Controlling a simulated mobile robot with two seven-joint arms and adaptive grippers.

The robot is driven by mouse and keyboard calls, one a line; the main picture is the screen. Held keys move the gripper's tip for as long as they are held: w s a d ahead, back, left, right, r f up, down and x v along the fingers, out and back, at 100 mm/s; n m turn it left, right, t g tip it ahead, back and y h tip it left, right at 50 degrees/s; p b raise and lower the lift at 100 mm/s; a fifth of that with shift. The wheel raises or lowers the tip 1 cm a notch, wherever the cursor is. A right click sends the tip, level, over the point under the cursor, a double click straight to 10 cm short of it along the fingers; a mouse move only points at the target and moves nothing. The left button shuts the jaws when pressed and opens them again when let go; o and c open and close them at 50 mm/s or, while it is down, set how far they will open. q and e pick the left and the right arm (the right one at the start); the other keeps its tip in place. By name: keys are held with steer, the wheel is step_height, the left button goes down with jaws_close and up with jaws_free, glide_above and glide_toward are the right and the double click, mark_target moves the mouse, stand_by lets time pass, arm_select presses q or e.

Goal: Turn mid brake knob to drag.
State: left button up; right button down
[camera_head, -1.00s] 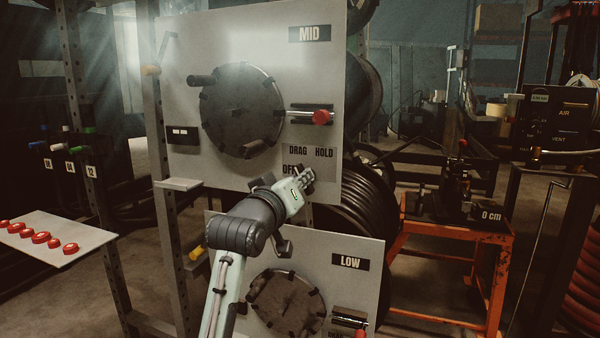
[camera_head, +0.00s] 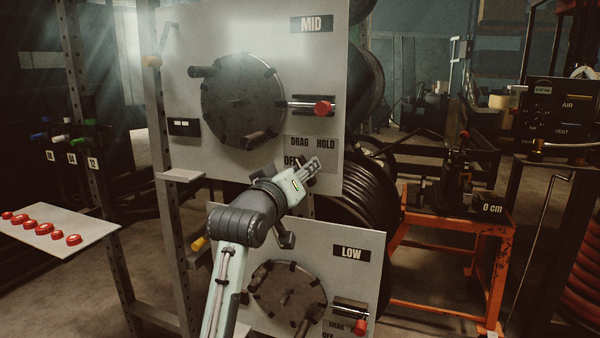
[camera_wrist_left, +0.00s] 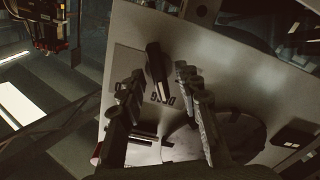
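The MID panel (camera_head: 215,30) stands upright, with its brake labels DRAG, HOLD and OFF (camera_head: 300,150) low on the right. My left gripper (camera_head: 313,167) is in front of these labels and partly covers the lower ones. In the left wrist view the panel appears turned over. A black brake knob (camera_wrist_left: 156,62) stands out beside the DRAG label (camera_wrist_left: 162,98). The fingers of my left gripper (camera_wrist_left: 158,75) are spread apart, with the knob showing in the gap between their tips. I cannot tell whether they touch it. In the head view the knob is hidden behind the gripper. My right gripper is not visible.
Above the labels, a red-ended handle (camera_head: 322,108) sticks out right of the round crank disc (camera_head: 240,90). The LOW panel (camera_head: 370,285) is below my arm. A shelf with red parts (camera_head: 85,225) is at left; an orange stand (camera_head: 420,230) is at right.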

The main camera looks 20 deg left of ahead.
arm_select(q)
steer(key=s, duration=1.2)
steer(key=shift+a, duration=0.2)
step_height(320, 180, down, 30)
steer(key=s+a+m+g, duration=0.1)
steer(key=s+m+g, duration=0.15)
steer(key=g, duration=0.45)
steer(key=s+a+f+m+g+y, duration=0.1)
steer(key=s+f+g, duration=0.3)
steer(key=s+f, duration=0.6)
steer(key=s+a+f+m+g, duration=0.3)
steer(key=s+f, duration=0.8)
steer(key=f, duration=0.7)
steer(key=shift+a+m+g+y, duration=0.4)
steer(key=shift+a+g, duration=0.1)
steer(key=shift+a, duration=0.1)
steer(key=shift+d, duration=0.1)
